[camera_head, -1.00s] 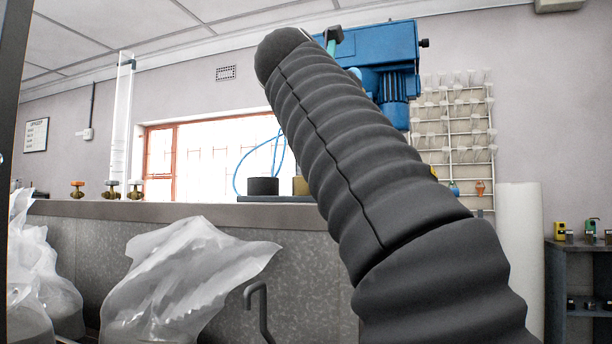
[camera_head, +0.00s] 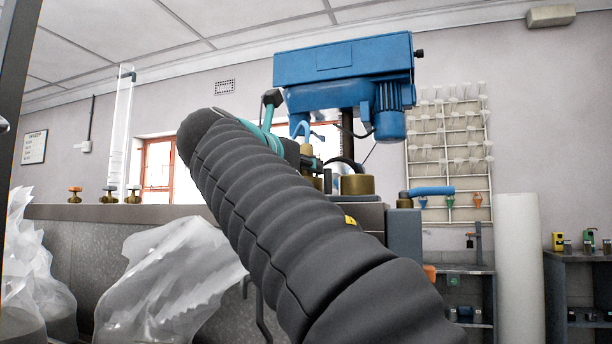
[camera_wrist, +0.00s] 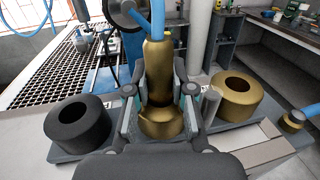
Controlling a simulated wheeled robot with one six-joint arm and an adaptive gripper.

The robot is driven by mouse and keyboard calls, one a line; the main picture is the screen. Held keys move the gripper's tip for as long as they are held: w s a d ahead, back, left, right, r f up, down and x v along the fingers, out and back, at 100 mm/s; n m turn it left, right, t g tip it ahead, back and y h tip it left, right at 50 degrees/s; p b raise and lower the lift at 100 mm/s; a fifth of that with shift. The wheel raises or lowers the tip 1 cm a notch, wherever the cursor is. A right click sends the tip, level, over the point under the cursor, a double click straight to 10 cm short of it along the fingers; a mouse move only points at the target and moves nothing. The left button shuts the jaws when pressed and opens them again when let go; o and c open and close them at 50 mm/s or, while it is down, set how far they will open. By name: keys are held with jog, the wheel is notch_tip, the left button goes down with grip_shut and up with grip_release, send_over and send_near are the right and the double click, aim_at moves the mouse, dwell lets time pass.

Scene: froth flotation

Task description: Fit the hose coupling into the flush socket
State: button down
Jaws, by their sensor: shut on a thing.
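In the wrist view a brass coupling (camera_wrist: 158,62) with a blue hose (camera_wrist: 158,20) at its top stands between the fingers of my gripper (camera_wrist: 162,105), which is shut on it. Its lower end meets a wider brass piece (camera_wrist: 162,124); I cannot tell whether that is part of the coupling or a socket below it. A black ring socket (camera_wrist: 78,126) lies to the left and a brass ring socket (camera_wrist: 238,94) to the right, both on a grey plate. In the head view my arm hides most of the gripper; a brass ring (camera_head: 357,184) shows beyond it.
A blue motor unit (camera_head: 345,65) hangs above the work area. A brass fitting with a short blue hose (camera_head: 430,190) stands to the right. Clear plastic bags (camera_head: 165,280) stand at front left. A dark grating (camera_wrist: 70,60) lies behind the black socket.

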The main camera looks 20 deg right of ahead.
jog(key=shift+f, duration=0.15)
jog(key=c, duration=1)
grip_release()
jog(key=shift+r, duration=0.2)
jog(key=v, duration=1.2)
jog(key=shift+p, duration=0.35)
